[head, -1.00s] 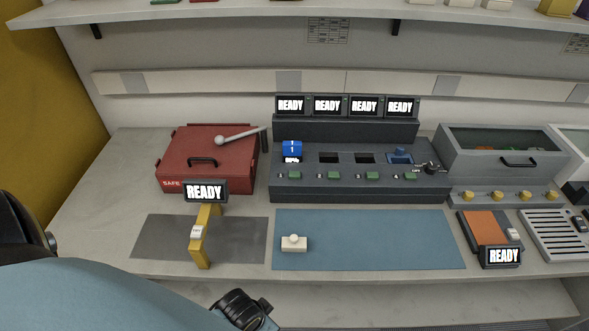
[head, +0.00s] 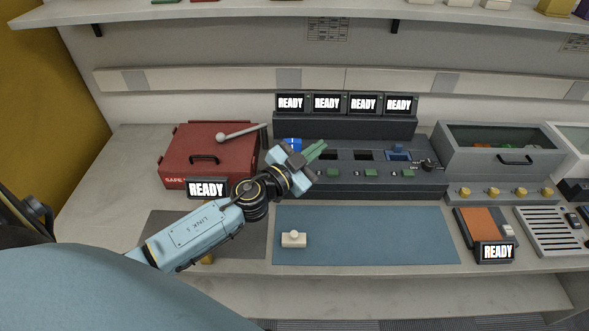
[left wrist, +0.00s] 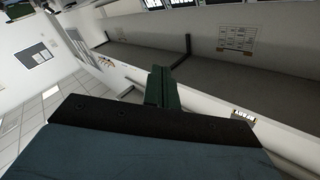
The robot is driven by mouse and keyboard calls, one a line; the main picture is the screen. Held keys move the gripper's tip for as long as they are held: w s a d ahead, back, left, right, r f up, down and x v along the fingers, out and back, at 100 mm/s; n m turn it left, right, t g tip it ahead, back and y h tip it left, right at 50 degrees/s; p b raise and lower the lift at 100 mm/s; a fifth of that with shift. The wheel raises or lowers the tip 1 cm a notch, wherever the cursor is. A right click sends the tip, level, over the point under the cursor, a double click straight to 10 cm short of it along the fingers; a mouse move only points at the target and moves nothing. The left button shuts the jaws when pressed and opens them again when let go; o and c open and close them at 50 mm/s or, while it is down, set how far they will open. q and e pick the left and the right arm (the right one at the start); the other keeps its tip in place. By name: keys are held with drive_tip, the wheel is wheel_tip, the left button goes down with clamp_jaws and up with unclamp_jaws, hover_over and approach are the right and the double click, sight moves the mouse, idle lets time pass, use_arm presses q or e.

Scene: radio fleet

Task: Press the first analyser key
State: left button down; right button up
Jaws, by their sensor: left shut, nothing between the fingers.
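The analyser (head: 400,186) is a dark grey console with a row of READY screens (head: 290,103) above it. Green keys (head: 371,173) run along its front. The first key, at the left end, is hidden behind my left gripper (head: 315,151). This gripper is over the console's left part, its green fingers shut and empty, pointing up and right. I cannot tell whether it touches the console. The shut fingers also show in the left wrist view (left wrist: 158,88). A blue block (head: 293,144) in the first slot is partly covered. My right gripper is not in view.
A red safe box (head: 205,152) with a grey lever (head: 240,132) stands left of the analyser. A blue mat (head: 380,235) with a white knobbed block (head: 293,239) lies in front. A grey lidded bin (head: 500,150) stands to the right. A shelf (head: 240,15) runs above.

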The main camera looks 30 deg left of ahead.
use_arm(q)
drive_tip(key=w+a+f+m+g, duration=0.3)
drive_tip(key=a+m+g, duration=0.3)
drive_tip(key=a+g, duration=0.3)
drive_tip(key=shift+w+a+f+g+y+p, duration=0.25)
drive_tip(key=shift+w+g+y+p, duration=0.1)
drive_tip(key=shift+w+g, duration=0.1)
drive_tip(key=shift+f, duration=0.1)
wheel_tip(320, 180, down, 7)
drive_tip(key=b, duration=0.8)
drive_tip(key=shift+f, duration=0.75)
drive_tip(key=shift+f, duration=0.15)
idle(0.7)
